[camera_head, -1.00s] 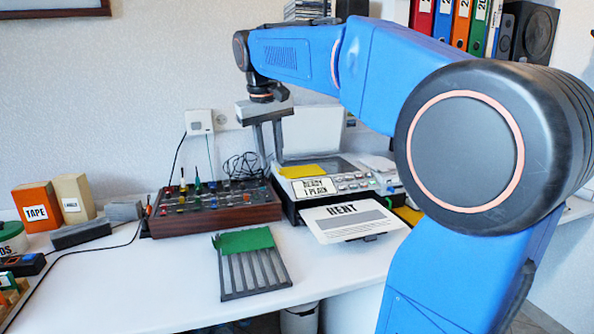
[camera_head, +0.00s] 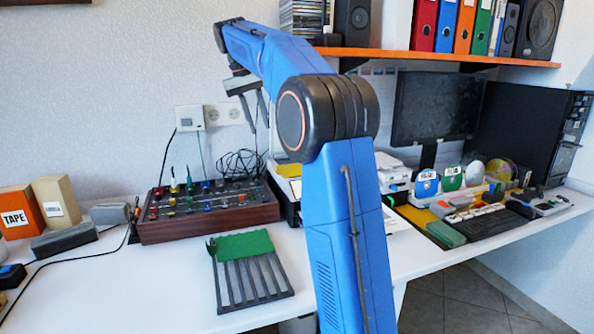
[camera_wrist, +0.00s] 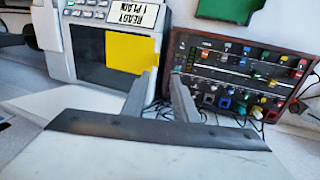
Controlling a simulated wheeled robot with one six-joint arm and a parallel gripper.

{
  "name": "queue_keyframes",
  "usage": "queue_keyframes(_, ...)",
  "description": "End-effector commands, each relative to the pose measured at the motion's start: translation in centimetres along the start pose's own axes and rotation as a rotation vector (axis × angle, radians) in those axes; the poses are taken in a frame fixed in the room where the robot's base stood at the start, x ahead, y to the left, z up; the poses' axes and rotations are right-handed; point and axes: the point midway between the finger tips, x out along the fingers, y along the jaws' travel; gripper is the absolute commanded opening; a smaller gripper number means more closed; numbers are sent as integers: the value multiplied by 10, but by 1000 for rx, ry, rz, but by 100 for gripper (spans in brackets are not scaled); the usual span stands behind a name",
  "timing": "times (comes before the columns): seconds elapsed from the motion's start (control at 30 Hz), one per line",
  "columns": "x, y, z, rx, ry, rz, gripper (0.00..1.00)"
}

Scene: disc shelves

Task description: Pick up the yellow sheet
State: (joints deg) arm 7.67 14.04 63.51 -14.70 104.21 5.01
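The yellow sheet (camera_wrist: 132,52) lies flat on the dark top of the copier (camera_wrist: 88,42) in the wrist view, near the "READY 1 PLAIN" label. In the head view my gripper (camera_head: 259,125) hangs above the copier's left side.
A knobbed control box (camera_head: 205,207) stands left of the copier. A green sheet (camera_head: 240,244) lies on a dark slatted rack (camera_head: 250,280). A shelf (camera_head: 430,57) overhangs the right.

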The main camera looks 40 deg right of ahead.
Motion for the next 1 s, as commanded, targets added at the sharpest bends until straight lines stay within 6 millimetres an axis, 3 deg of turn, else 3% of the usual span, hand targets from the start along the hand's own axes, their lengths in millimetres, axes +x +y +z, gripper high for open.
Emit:
queue_keyframes(0.4, 73, 1, 1, 1, -1, 0, 26)
queue_keyframes(0.77, 100, 1, 0, 0, 0, 0, 26)
queue_keyframes(1.0, 132, 6, -3, 0, -1, 0, 26)
